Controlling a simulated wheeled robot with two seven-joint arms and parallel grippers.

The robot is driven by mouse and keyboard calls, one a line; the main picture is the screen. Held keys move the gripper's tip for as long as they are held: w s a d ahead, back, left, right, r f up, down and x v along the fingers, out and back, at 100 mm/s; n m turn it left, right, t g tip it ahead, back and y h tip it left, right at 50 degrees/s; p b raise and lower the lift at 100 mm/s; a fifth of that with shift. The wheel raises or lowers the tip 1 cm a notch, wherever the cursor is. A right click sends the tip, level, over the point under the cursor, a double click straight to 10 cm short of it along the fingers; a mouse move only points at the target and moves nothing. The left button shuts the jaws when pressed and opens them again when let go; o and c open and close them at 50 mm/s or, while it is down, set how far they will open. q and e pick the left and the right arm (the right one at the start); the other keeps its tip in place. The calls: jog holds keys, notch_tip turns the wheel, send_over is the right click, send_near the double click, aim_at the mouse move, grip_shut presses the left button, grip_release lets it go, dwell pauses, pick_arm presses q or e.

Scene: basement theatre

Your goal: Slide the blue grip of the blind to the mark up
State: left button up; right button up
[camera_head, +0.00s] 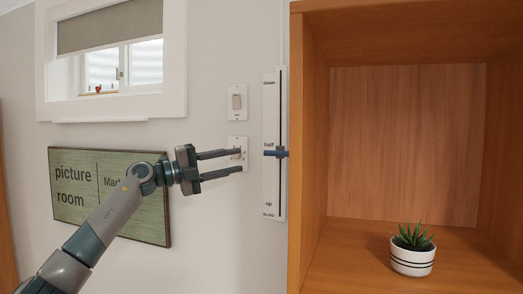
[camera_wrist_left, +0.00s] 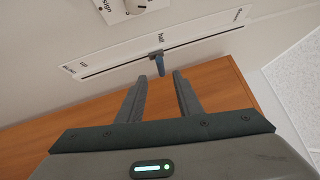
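The blue grip (camera_head: 275,153) of the blind sits on a slotted white panel (camera_head: 269,185) on the wall, level with the "half" mark. The "up" mark (camera_head: 269,205) is lower on the same panel. My left gripper (camera_head: 241,161) is open and empty, its fingers pointing at the panel from the left. In the left wrist view the grip (camera_wrist_left: 161,72) shows at the gap between the two fingertips of the gripper (camera_wrist_left: 160,76), with no contact visible. The grey blind (camera_head: 110,24) covers the upper part of the window. My right gripper is not in view.
A wooden shelf unit (camera_head: 308,120) stands close on the right of the panel, with a potted plant (camera_head: 412,262) inside. Two wall plates, an upper switch (camera_head: 237,102) and a lower one (camera_head: 236,141), are left of the panel. A "picture room" sign (camera_head: 80,205) hangs behind my arm.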

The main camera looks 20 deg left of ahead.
aim_at(266, 154)
pick_arm(q)
jog(key=p+x, duration=0.3)
jog(key=x, duration=0.5)
jog(key=shift+w+d+r, duration=0.1)
jog(key=shift+w+d, duration=0.1)
jog(key=shift+w+d+p, duration=0.4)
jog(key=shift+d+p, duration=0.05)
grip_shut()
